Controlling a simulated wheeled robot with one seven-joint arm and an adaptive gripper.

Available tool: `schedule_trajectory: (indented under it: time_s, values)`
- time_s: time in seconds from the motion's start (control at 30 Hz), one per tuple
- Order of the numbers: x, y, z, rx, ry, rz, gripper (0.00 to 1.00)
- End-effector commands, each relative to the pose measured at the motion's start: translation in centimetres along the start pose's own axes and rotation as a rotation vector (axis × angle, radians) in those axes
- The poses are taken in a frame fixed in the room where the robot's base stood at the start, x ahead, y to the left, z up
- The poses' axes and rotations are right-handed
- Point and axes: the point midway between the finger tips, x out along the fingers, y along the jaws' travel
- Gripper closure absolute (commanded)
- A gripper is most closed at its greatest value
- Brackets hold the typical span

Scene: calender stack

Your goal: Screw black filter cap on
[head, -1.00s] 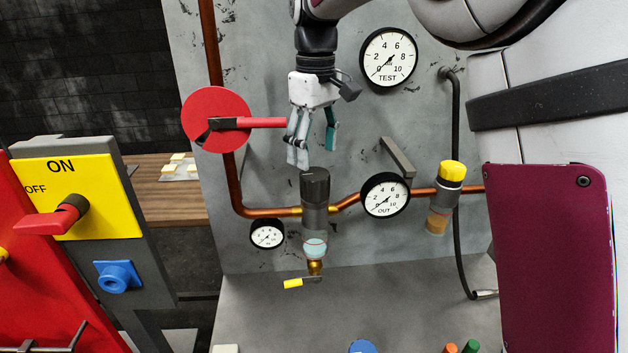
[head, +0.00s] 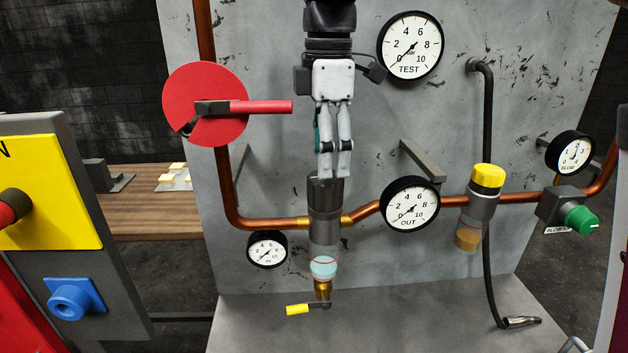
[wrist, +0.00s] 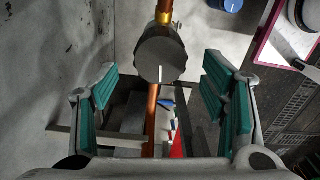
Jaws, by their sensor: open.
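The black filter cap (head: 325,190) sits on top of the grey filter housing (head: 325,230) in the copper pipe, with a clear bowl (head: 323,267) below. In the wrist view the cap (wrist: 160,55) is a dark, knobbed disc with a white line, ahead of the fingertips and roughly centred between them. My gripper (head: 335,173) points down just above the cap, its fingertips overlapping the cap's upper edge in the head view. The wrist view shows my gripper (wrist: 158,88) open, with teal pads far apart and nothing between them. Whether the cap is fully seated cannot be told.
A red valve disc with handle (head: 262,106) is to the left. The OUT gauge (head: 411,204) and a grey bracket (head: 421,161) stand close on the right. A second filter with a yellow cap (head: 488,175) is further right. A small gauge (head: 267,249) sits lower left.

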Motion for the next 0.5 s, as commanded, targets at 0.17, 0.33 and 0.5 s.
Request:
schedule_trajectory:
  time_s: [0.17,0.33,0.5]
  values:
    - [2.0,0.0,0.0,0.001,0.000,0.000,0.33]
    - [3.8,0.0,0.0,0.004,0.001,0.000,0.33]
    - [5.0,0.0,0.0,0.004,0.001,0.002,0.33]
